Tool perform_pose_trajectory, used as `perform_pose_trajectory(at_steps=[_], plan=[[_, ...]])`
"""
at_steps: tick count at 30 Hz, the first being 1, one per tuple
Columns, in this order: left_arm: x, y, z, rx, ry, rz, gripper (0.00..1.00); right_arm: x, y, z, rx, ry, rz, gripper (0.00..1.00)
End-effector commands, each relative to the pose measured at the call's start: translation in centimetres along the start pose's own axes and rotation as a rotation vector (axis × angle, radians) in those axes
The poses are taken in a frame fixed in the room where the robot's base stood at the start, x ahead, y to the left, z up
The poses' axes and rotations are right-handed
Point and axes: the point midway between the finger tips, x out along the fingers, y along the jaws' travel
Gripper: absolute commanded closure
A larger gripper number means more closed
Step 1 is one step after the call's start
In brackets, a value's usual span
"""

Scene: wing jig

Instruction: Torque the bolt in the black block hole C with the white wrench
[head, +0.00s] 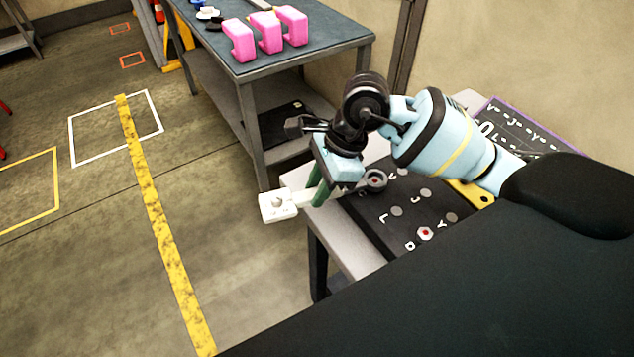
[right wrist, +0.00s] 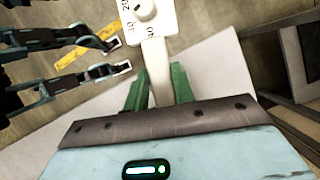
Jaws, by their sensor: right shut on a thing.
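My right gripper (head: 316,192) is shut on the white wrench (head: 278,205) by its handle, with green fingers on both sides. The wrench head juts out to the left, past the table edge and over the floor. In the right wrist view the wrench (right wrist: 155,65) runs upward between the green fingers, with a dial on its head. The black block (head: 370,218) lies on the table, right of and below the gripper, with lettered holes. A red-centred bolt (head: 425,233) shows at its near end; a dark ring with a reddish centre (head: 376,180) sits further back. My left gripper (right wrist: 118,55) shows at left with fingers apart.
A grey table (head: 240,68) with pink blocks (head: 267,33) stands behind. A lettered board (head: 520,130) and a yellow plate (head: 468,192) are right of the block. Open floor with a yellow stripe (head: 155,210) lies to the left.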

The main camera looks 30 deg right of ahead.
Motion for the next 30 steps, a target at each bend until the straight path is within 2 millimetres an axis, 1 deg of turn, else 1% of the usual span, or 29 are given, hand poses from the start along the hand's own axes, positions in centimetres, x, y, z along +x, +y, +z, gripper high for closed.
perform_pose_trajectory(at_steps=[6, 17, 30], plan=[[0.2, 0.0, 0.7, -0.001, -0.011, 0.001, 0.59, 0.6, 0.0, -0.2, -0.001, -0.002, -0.002, 1.0], [0.1, 0.0, 0.6, -0.001, -0.01, 0.001, 0.59, 0.5, -0.2, -0.2, 0.008, -0.002, -0.008, 1.0], [0.1, 0.0, 0.2, 0.0, -0.004, 0.0, 0.59, 0.5, -2.4, -0.5, 0.178, -0.003, -0.078, 1.0]])
